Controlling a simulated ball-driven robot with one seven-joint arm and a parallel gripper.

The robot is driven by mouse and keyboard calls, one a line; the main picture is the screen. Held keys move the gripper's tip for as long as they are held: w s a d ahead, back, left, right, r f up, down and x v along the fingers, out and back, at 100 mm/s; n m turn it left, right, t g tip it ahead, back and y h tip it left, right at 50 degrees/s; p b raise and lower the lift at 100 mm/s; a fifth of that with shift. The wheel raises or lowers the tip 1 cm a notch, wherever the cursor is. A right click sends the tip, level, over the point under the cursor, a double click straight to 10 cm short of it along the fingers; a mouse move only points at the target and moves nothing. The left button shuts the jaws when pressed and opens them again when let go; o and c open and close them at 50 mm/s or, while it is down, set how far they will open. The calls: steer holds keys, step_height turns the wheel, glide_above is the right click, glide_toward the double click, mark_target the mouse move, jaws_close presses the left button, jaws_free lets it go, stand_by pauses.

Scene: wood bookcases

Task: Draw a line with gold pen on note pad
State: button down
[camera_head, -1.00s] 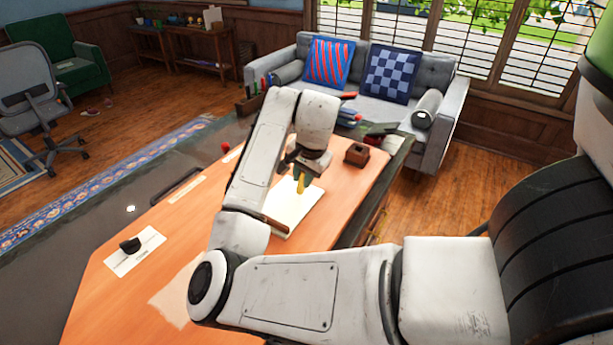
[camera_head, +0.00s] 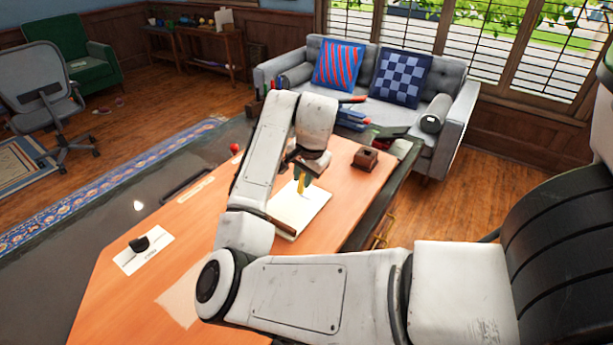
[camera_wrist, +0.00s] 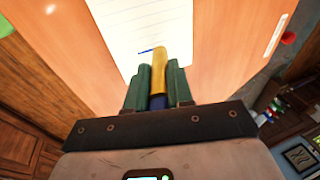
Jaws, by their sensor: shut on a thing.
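The gold pen (camera_wrist: 158,68) is between the two green fingers of my gripper (camera_wrist: 158,85) in the wrist view. My gripper is shut on it. In the head view the pen (camera_head: 301,186) points down over the note pad (camera_head: 312,208), a white lined pad on the orange desk top. The pad also shows in the wrist view (camera_wrist: 125,30). A short blue mark (camera_wrist: 146,50) lies on the page beside the pen's tip. Whether the tip touches the paper is hard to tell.
A brown wooden block (camera_head: 366,158) stands on the desk right of the pad. A white card with a black object (camera_head: 140,244) lies at the left. Books (camera_head: 352,118) lie at the far edge, before the grey sofa (camera_head: 440,95). Bare desk (camera_head: 110,300) shows at front left.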

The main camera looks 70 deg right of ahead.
steer(key=shift+w+d, duration=0.1)
steer(key=shift+w, duration=0.15)
steer(key=shift+w, duration=0.2)
steer(key=shift+w+d, duration=0.15)
steer(key=shift+w, duration=0.3)
steer(key=shift+s+a+p, duration=0.2)
steer(key=shift+s+p, duration=0.4)
steer(key=shift+s, duration=0.1)
steer(key=shift+s, duration=0.1)
steer(key=shift+s+a+p, duration=0.1)
steer(key=shift+s+p, duration=0.25)
steer(key=shift+s, duration=0.15)
